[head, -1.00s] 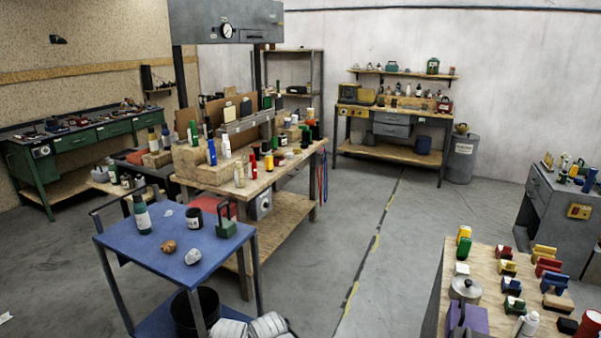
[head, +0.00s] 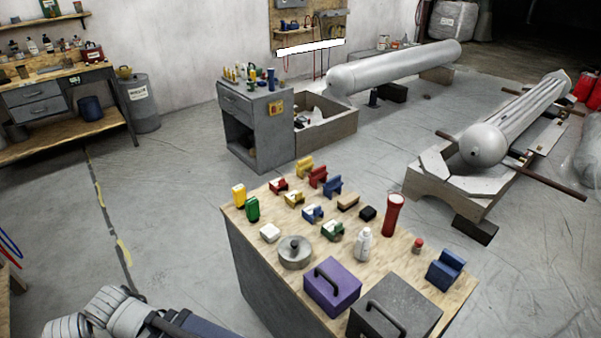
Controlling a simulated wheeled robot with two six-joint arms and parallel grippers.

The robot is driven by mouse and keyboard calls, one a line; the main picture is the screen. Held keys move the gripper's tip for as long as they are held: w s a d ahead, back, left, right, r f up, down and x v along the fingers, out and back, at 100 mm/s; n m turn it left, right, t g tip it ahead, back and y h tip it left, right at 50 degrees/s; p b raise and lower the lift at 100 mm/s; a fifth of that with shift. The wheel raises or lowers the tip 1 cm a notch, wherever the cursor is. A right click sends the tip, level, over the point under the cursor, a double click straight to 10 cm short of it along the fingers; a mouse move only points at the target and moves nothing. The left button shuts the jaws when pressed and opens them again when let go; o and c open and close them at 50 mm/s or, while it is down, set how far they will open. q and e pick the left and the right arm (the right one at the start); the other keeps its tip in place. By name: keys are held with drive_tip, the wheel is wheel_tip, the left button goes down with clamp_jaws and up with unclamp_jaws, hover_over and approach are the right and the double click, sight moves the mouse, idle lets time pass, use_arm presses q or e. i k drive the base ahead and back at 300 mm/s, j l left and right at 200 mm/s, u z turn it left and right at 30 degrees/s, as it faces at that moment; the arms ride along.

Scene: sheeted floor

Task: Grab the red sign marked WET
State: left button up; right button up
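Two small red pieces stand on the plywood-topped table (head: 292,262). One red piece with a pale face (head: 278,186) is at the left of the group, and a plain-looking red piece (head: 318,176) is at its back. Any lettering is too small to read, so I cannot tell which is the sign marked WET. Grey-white parts of my own arm show at the bottom left, but no gripper fingers can be made out there. My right gripper is not in view.
Yellow (head: 294,199), blue (head: 312,213) and green (head: 332,230) pieces stand close by. A metal pot (head: 295,252), purple box (head: 332,288), dark grey box (head: 394,310), white bottle (head: 363,245) and red flashlight (head: 393,214) occupy the nearer side.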

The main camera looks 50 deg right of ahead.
sight(277, 184)
drive_tip(key=i+l+z, duration=0.15)
drive_tip(key=i, duration=1.65)
drive_tip(key=i+u, duration=0.2)
drive_tip(key=i, duration=1.45)
drive_tip(key=i+z, duration=0.45)
drive_tip(key=k+z, duration=0.1)
drive_tip(key=z, duration=4.5)
